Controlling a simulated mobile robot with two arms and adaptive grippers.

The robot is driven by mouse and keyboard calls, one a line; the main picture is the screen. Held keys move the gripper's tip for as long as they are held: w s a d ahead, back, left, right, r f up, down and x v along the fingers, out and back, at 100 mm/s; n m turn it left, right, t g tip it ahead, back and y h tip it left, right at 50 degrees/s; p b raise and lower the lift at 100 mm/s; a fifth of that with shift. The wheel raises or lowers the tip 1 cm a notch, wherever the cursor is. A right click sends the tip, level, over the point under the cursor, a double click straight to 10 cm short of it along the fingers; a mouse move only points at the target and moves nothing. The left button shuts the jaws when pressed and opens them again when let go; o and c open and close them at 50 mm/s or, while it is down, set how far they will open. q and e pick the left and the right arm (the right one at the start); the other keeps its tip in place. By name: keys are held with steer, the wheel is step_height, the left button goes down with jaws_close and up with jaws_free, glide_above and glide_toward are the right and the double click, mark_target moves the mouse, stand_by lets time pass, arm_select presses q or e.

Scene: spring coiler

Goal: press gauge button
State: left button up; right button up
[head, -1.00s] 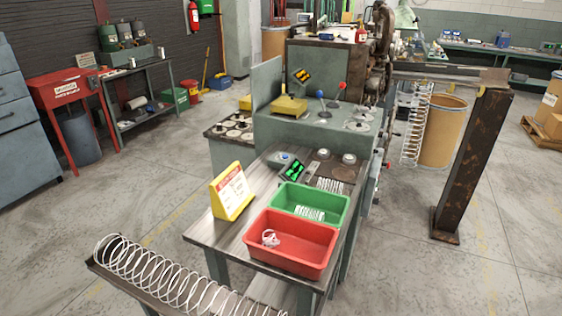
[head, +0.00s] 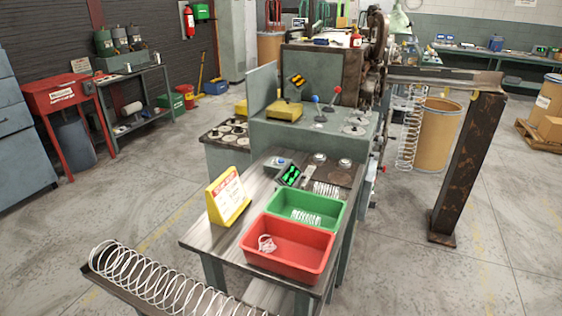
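A small gauge with a lit green display (head: 290,175) stands tilted on the work table (head: 207,238), behind the green bin. A small blue-grey device (head: 277,163) sits just behind it and to its left. The gauge button is too small to make out for certain. Neither of my grippers shows in the head view.
A green bin (head: 334,212) with springs and a red bin (head: 275,222) with a white tangled piece stand on the table's front part. A yellow sign (head: 229,198) stands left of them. A long spring (head: 165,277) lies in a trough at front left. The coiler (head: 318,134) stands behind.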

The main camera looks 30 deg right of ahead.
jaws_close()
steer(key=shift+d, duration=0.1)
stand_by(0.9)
